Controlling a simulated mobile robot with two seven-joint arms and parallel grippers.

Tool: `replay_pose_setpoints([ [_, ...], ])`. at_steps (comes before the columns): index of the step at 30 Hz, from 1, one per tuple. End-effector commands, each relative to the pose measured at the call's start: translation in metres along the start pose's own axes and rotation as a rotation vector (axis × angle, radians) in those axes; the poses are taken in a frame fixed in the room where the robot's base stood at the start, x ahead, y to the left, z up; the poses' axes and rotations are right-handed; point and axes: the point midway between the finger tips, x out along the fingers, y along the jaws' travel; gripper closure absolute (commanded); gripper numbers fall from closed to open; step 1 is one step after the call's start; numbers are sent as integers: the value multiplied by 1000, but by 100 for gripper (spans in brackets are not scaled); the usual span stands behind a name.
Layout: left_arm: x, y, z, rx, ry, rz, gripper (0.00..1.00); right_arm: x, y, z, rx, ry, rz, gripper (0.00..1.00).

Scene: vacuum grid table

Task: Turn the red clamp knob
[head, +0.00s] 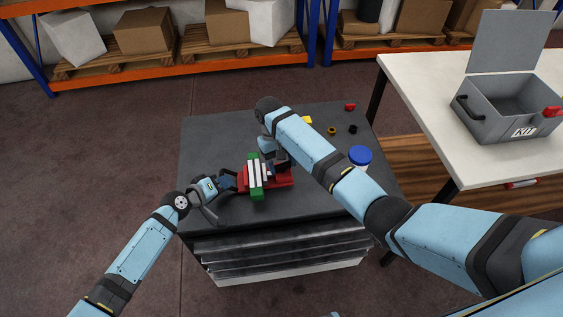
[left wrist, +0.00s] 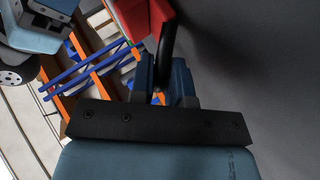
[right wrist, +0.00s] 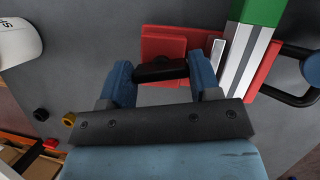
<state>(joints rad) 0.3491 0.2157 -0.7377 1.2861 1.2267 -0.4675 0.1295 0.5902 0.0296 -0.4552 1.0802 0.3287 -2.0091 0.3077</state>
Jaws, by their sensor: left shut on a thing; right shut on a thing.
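A red clamp block (head: 282,181) sits on the dark table with a green bar (head: 255,180) and pale silver strips across it. My right gripper (right wrist: 160,72) is shut on a short black bar-shaped part (right wrist: 158,69) above a red plate (right wrist: 165,42), which shows in the right wrist view. My left gripper (head: 237,182) is at the left side of the block. In the left wrist view its fingers close on a black handle (left wrist: 168,42) that meets a red part (left wrist: 143,17). The fingertips hide much of both contacts. I cannot make out a red knob in either grip.
A blue-lidded white jar (head: 360,156) stands to the right. A small red piece (head: 350,107), a black knob (head: 353,129) and a yellow-brown ring (head: 332,131) lie at the far right. A white table (head: 425,100) with an open grey kit box (head: 510,105) stands beyond.

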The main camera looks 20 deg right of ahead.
Motion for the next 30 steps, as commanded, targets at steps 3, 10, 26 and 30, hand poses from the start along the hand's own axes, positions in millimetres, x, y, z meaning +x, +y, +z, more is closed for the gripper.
replay_pose_setpoints([
  [3,2,4,2,1,-3,7,100,-1,-4,0,30,3,-20,67],
  [10,2,4,2,1,-3,6,100,-2,-3,0,62,3,-32,67],
  [26,1,3,1,1,-2,5,100,-2,-2,0,65,2,-32,17],
  [30,1,3,0,0,-1,4,100,-1,-1,0,67,1,-30,17],
])
